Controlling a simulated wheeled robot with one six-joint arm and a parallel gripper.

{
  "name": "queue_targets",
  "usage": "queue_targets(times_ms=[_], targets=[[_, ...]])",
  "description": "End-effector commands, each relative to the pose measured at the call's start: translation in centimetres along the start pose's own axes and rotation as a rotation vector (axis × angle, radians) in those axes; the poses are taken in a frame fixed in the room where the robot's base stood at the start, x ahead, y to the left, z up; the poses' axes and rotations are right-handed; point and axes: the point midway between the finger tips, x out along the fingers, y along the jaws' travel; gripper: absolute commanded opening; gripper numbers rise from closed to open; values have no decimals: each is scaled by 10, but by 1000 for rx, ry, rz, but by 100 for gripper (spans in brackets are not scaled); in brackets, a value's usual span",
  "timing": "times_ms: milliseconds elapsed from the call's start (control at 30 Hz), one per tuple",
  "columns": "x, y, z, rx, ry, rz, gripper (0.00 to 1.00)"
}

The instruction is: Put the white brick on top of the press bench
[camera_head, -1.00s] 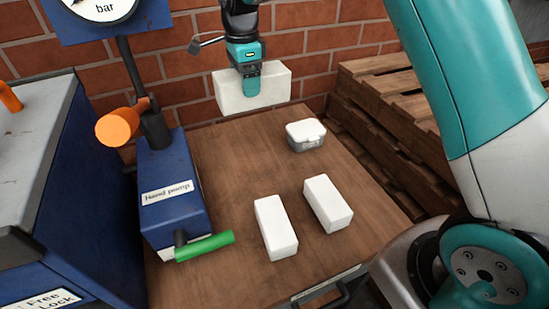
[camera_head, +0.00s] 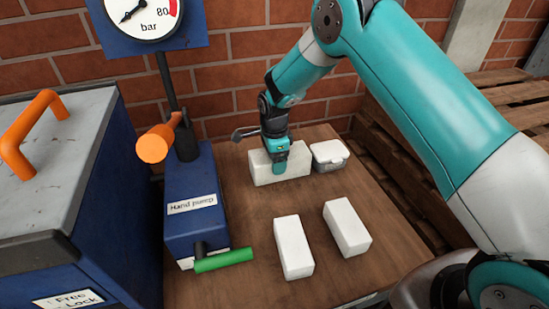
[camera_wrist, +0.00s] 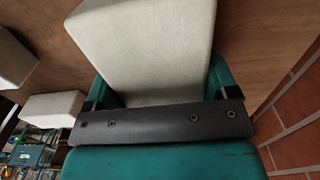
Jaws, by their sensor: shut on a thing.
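My gripper (camera_head: 281,165) is shut on a white brick (camera_head: 300,164) over the far part of a brown wooden bench top (camera_head: 250,212). The held brick is level and its underside is at or very close to the wood; I cannot tell if it touches. In the wrist view the brick (camera_wrist: 145,40) fills the space between the teal fingers. Two more white bricks, a left one (camera_head: 293,248) and a right one (camera_head: 347,227), lie on the bench top nearer me. No label names the press bench; this bench carries the hand pump.
A blue hand pump (camera_head: 192,215) with orange knob and green handle stands left of the held brick, below a gauge (camera_head: 140,12). A blue cabinet (camera_head: 60,160) stands left, pallets (camera_head: 515,95) right, a brick wall behind.

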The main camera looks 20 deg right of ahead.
Motion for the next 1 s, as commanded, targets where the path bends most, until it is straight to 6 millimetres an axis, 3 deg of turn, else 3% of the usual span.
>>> queue_targets(times_ms=[367,400,500,800,1000], targets=[[8,-1,0,0,0,-2,46],[9,0,0,0,0,-1,82],[8,0,0,0,0,-1,100],[2,-1,0,0,-1,-3,100],[-32,-1,0,0,-1,-6,100]])
